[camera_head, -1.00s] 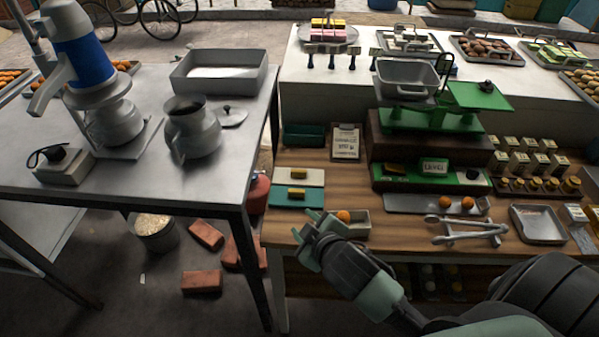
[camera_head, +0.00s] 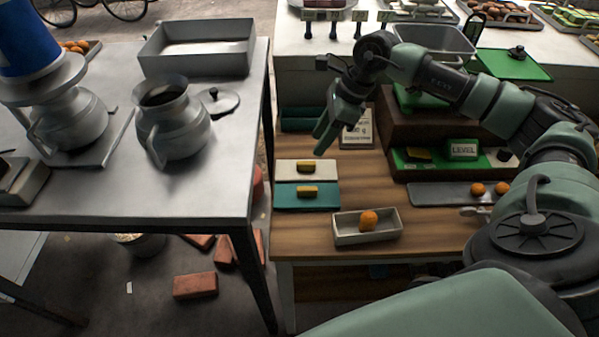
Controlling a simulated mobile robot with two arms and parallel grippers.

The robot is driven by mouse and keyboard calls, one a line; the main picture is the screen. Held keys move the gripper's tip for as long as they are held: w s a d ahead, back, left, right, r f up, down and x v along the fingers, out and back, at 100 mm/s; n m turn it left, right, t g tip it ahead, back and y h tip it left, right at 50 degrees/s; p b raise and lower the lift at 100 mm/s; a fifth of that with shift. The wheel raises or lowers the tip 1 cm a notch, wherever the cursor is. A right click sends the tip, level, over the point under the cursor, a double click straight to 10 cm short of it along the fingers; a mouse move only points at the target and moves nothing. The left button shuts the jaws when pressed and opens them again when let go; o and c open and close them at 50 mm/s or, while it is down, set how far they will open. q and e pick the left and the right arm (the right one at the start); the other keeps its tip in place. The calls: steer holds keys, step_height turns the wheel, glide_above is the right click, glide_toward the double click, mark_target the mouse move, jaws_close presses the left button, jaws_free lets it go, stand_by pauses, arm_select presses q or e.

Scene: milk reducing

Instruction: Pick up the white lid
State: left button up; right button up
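A flat white lid (camera_head: 285,171) with a yellow handle lies on the wooden table, right behind a teal one (camera_head: 287,197) with a similar yellow handle. On the metal table at left, a round grey metal lid (camera_head: 230,104) with a black knob lies beside an open metal pot (camera_head: 178,128). My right gripper (camera_head: 321,139) reaches in from the right and hangs above and behind the white lid, fingers pointing down toward it. Its fingers look apart with nothing between them. The white lid is in full view. My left gripper is not in view.
A small tray (camera_head: 349,239) with an orange ball stands near the wooden table's front edge. A clipboard card (camera_head: 357,134) and a dark riser with a green scale (camera_head: 437,127) stand behind and right. A gap separates the two tables, with bricks (camera_head: 195,286) on the floor.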

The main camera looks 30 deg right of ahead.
mark_target(308, 163)
steer(key=x, duration=0.1)
steer(key=p+x, duration=0.1)
steer(key=x, duration=0.1)
steer(key=shift+s, duration=0.25)
steer(key=x, duration=0.1)
steer(key=p+x, duration=0.1)
steer(key=x, duration=0.1)
steer(key=p+x, duration=0.1)
steer(key=shift+w+d+f, duration=0.25)
steer(key=shift+w+f, duration=0.1)
steer(key=shift+f, duration=0.1)
steer(key=shift+a+f, duration=0.15)
steer(key=shift+f, duration=0.3)
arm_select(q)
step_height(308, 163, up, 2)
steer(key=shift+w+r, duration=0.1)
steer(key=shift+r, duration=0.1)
arm_select(e)
steer(key=shift+c, duration=0.3)
jaws_close()
